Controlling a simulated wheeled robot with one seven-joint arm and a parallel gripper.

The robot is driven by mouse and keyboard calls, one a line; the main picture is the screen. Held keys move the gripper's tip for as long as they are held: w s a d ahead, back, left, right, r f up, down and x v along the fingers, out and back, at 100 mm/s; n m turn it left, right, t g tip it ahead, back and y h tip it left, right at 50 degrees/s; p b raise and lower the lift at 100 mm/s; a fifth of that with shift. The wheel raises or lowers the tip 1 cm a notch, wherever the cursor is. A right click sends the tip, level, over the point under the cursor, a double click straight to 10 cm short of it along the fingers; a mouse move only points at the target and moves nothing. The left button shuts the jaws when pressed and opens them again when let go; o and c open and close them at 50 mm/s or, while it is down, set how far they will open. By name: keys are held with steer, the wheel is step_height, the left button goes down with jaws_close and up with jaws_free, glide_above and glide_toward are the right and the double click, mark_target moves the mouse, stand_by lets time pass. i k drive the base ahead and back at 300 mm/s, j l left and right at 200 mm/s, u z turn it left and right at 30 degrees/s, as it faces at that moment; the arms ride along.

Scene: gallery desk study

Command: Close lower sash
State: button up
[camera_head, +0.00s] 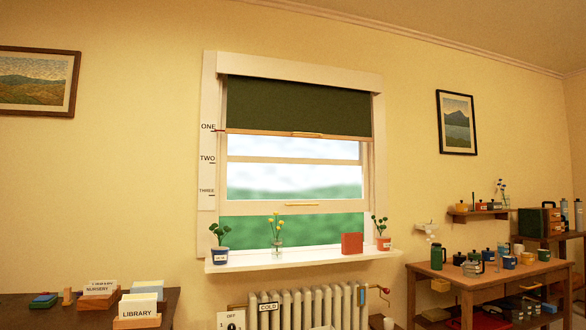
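The window's lower sash (260,208) is raised. Its bottom rail, with a yellow handle (302,205), is well above the sill (300,257). Green outdoors shows through the open gap below the rail. A dark green blind (300,105) covers the upper part of the window, and its bottom bar has a yellow pull (307,134). A strip marked ONE, TWO, THREE (208,150) runs down the left of the frame, with a red pointer at ONE. My gripper is not in view.
A radiator (310,308) is below. A card desk (165,300) is left; a crowded wooden table (480,280) is right.

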mark_target(261, 207)
steer(key=i, duration=0.55)
steer(key=i+u, duration=0.15)
steer(key=i, duration=0.4)
steer(key=i+l, duration=0.15)
steer(key=i, duration=0.4)
steer(key=i+l+u, duration=0.15)
steer(key=i, duration=0.4)
steer(key=i+l, duration=0.1)
steer(key=i, duration=0.4)
steer(key=u, duration=0.05)
